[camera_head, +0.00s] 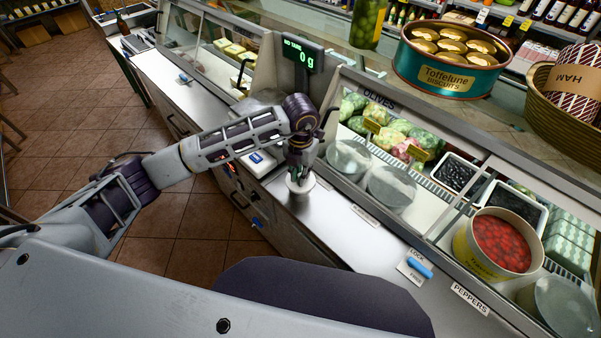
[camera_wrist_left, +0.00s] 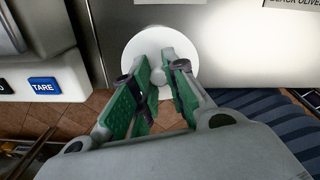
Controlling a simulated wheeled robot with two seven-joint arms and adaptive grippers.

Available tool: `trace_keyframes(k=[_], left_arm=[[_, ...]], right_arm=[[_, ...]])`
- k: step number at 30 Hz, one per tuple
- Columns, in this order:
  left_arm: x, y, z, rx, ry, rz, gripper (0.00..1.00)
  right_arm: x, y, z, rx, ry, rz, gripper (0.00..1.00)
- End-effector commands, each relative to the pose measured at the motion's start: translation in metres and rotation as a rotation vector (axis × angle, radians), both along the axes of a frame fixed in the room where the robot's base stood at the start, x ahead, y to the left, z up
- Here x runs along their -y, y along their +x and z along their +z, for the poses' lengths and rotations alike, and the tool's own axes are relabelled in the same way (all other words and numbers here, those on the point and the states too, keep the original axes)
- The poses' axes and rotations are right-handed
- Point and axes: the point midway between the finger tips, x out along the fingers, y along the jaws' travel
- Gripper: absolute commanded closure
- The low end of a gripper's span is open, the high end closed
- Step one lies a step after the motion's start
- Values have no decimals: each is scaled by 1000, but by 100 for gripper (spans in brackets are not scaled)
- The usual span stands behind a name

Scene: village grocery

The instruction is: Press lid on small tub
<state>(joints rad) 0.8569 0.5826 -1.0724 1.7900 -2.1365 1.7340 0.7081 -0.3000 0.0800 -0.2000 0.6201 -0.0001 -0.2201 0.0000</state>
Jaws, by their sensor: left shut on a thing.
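My left gripper (camera_head: 300,170) points down at the white counter beside the scale. It is shut on the white round lid, whose disc (camera_wrist_left: 145,42) spreads around and behind the fingertips (camera_wrist_left: 165,68) in the left wrist view. In the head view a small white tub (camera_head: 300,188) stands upright on the counter directly below the fingers. The lid hides the tub in the wrist view. I cannot tell whether the lid is seated flush or sits just above the rim. My right gripper is not in view.
A scale (camera_head: 262,158) with a TARE button (camera_wrist_left: 44,84) stands close to the gripper. The glass display case (camera_head: 440,130) runs along the back. A pepper tub (camera_head: 500,242) and a blue-handled lock (camera_head: 418,268) are at the right. The counter between is clear.

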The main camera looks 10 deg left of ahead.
Motion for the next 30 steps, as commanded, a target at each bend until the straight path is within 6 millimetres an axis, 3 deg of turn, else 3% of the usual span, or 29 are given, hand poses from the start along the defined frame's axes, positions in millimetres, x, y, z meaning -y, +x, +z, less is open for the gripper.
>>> trace_keyframes(k=[19,20,25,30], left_arm=[[0,0,-1,0,0,0,100],[0,0,-1,0,0,0,84],[0,0,-1,0,0,0,62],[0,0,-1,0,0,0,60]], right_arm=[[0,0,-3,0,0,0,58],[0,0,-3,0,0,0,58],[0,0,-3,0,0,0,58],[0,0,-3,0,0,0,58]])
